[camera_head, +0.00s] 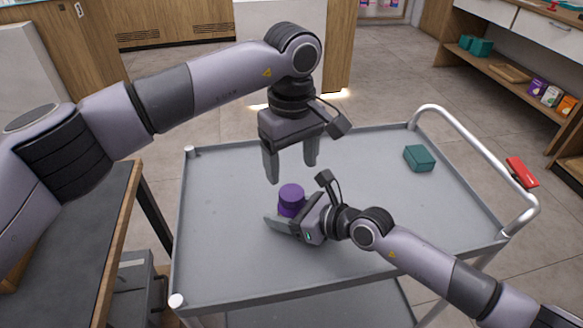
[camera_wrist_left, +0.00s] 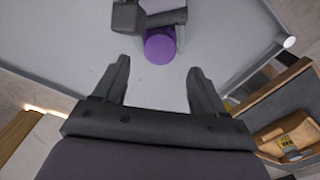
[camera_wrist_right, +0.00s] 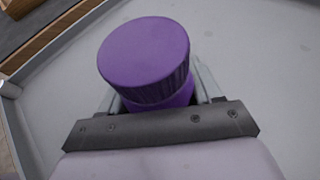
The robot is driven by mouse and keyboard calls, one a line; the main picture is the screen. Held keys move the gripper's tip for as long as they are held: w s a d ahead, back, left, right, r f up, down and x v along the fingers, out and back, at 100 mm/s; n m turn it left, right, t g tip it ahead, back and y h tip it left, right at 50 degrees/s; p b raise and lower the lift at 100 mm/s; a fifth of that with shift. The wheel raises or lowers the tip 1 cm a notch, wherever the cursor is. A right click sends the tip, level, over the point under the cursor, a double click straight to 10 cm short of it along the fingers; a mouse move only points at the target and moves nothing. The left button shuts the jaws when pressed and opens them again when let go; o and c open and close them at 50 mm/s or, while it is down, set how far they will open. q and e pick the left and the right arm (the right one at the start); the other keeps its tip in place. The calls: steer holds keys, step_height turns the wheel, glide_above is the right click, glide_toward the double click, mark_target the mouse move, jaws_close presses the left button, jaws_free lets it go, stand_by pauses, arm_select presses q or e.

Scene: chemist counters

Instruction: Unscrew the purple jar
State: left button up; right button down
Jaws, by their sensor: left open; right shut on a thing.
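The purple jar (camera_head: 291,209) stands upright on the grey cart top, with its ridged purple lid (camera_head: 291,192) on. My right gripper (camera_head: 284,222) is shut on the jar's body from the side, below the lid. In the right wrist view the lid (camera_wrist_right: 145,55) shows large above the fingers, which are partly hidden behind it. My left gripper (camera_head: 291,172) is open and empty, pointing down above the jar. In the left wrist view its open fingers (camera_wrist_left: 155,88) are apart from the jar's lid (camera_wrist_left: 160,47).
The grey cart top (camera_head: 220,235) has a raised rim and mostly free room. A teal box (camera_head: 419,158) lies at its back right. A metal handle (camera_head: 465,135) curves along the right side. A dark counter (camera_head: 75,240) stands at the left.

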mark_target(292, 192)
arm_select(q)
step_height(292, 192, down, 7)
steer(key=shift+r, duration=0.1)
stand_by(0.3)
steer(key=c, duration=1.1)
steer(key=n, duration=1)
steer(key=o, duration=1.2)
steer(key=shift+r, duration=0.1)
